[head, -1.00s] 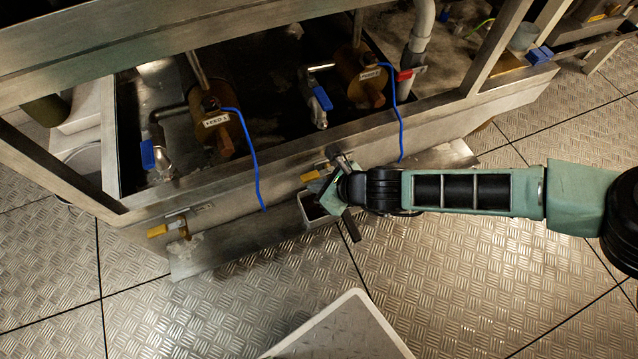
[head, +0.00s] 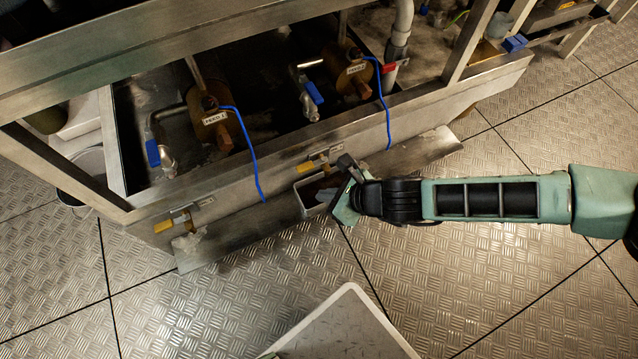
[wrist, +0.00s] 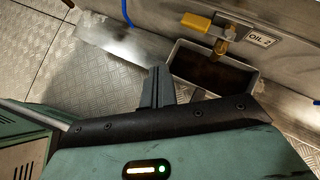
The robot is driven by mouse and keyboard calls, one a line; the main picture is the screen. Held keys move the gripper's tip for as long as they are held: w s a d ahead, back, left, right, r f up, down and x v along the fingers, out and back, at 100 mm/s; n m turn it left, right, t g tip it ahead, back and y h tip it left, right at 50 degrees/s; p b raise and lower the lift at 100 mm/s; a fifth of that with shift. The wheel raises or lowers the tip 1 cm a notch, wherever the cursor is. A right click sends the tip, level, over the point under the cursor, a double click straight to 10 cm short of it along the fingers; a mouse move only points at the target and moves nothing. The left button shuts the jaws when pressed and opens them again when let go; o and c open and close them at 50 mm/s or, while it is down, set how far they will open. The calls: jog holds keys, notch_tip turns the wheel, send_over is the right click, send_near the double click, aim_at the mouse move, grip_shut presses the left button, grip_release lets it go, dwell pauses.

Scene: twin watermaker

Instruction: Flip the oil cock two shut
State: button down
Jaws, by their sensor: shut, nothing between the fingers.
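Oil cock two has a yellow handle (head: 307,167) and a brass body on the front of the metal frame. In the wrist view its yellow handle (wrist: 196,22) lies lengthwise along the frame, to the left of the brass body (wrist: 224,42). The body points down toward an open box, and the handle lies across it. The label OIL 2 (wrist: 262,39) is right of the body. In the wrist view my gripper's dark fingers (wrist: 157,86) are together and empty, below and left of the handle.
The open grey box (head: 303,203) with a dark inside sits under the cock, close by my gripper. A similar yellow-handled cock (head: 165,225) is farther left. Blue cables (head: 252,165) hang over the frame. A pale tray (head: 345,325) stands on the floor in front.

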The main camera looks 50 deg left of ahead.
jog(key=d+r, duration=0.1)
jog(key=d+r+p, duration=0.1)
jog(key=d+r, duration=0.1)
jog(key=shift+s+d+r, duration=0.2)
jog(key=shift+s, duration=0.2)
dwell(0.3)
jog(key=w+d+r+n+h, duration=0.1)
jog(key=w+d+r+n, duration=0.1)
jog(key=d+r+n, duration=0.45)
jog(key=w+d+r+n+h, duration=0.15)
jog(key=d+r+n, duration=0.25)
jog(key=r+n, duration=0.4)
jog(key=d+r+n+t+h, duration=0.2)
jog(key=d+r+n+h, duration=0.1)
jog(key=d+r, duration=0.75)
jog(key=d+r+n+t+h, duration=0.15)
jog(key=d+r+n, duration=0.4)
jog(key=d, duration=0.85)
notch_tip(320, 180, up, 35)
jog(key=m+p, duration=0.1)
jog(key=p, duration=3.2)
jog(key=shift+m+h, duration=0.4)
jog(key=shift+f, duration=0.1)
